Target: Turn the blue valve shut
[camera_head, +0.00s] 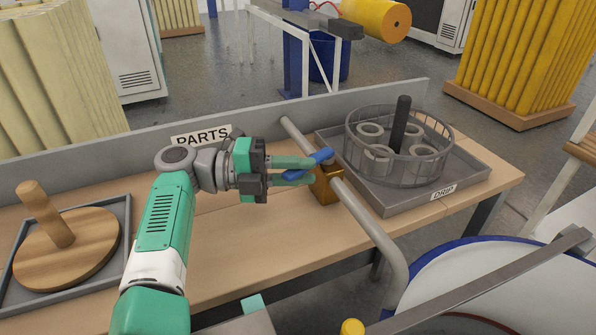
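The blue valve has a blue lever handle (322,156) on top of a brass body (326,186). The body sits on a grey pipe (365,220) that crosses the table. The handle slants from upper right to lower left, at an angle to the pipe. My gripper (312,169) reaches in from the left with its two green fingers at the handle. The handle lies between the fingers, which are a small gap apart. Whether both fingers press on it cannot be told. Part of the handle is hidden by the fingers.
A grey tray labelled DRIP (425,203) holds a round wire basket (440,150) with several rings, right of the pipe. A wooden disc with a peg (85,245) sits in a tray at left. A low wall with a PARTS sign (200,136) runs along the table's back.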

